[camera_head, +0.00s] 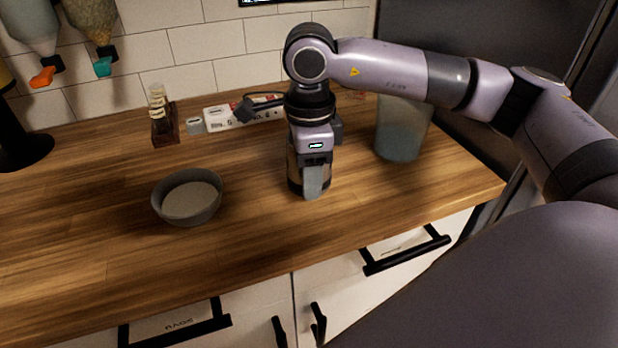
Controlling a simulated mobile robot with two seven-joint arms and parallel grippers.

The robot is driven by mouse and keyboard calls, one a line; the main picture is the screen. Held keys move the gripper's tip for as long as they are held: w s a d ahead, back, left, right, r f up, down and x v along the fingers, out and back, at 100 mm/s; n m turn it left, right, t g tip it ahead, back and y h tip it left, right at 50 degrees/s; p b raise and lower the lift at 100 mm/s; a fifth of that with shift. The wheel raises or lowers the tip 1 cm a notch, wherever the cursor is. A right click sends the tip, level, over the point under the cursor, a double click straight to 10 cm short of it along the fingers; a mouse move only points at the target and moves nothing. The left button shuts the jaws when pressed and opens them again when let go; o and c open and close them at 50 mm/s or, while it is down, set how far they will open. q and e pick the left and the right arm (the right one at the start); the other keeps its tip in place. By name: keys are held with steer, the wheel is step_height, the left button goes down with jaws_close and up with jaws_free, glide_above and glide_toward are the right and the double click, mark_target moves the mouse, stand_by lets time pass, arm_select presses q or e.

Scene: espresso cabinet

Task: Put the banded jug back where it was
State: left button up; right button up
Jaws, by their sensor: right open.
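A dark, banded cylindrical vessel (293,174), which looks like the banded jug, stands upright on the wooden counter (100,225). It is largely hidden behind my right gripper (314,190). That gripper points down at the vessel from above with open jaws. One finger shows in front of the vessel; the other finger is hidden, and I cannot tell whether either touches it. My left gripper is not in view.
A grey bowl (188,198) sits left of the gripper. A translucent grey container (400,135) stands to the right. The counter's front middle is clear above drawers.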

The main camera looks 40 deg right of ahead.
step_height(320, 180, up, 11)
steer(key=shift+f+b, duration=0.15)
steer(key=shift+b, duration=0.15)
stand_by(0.5)
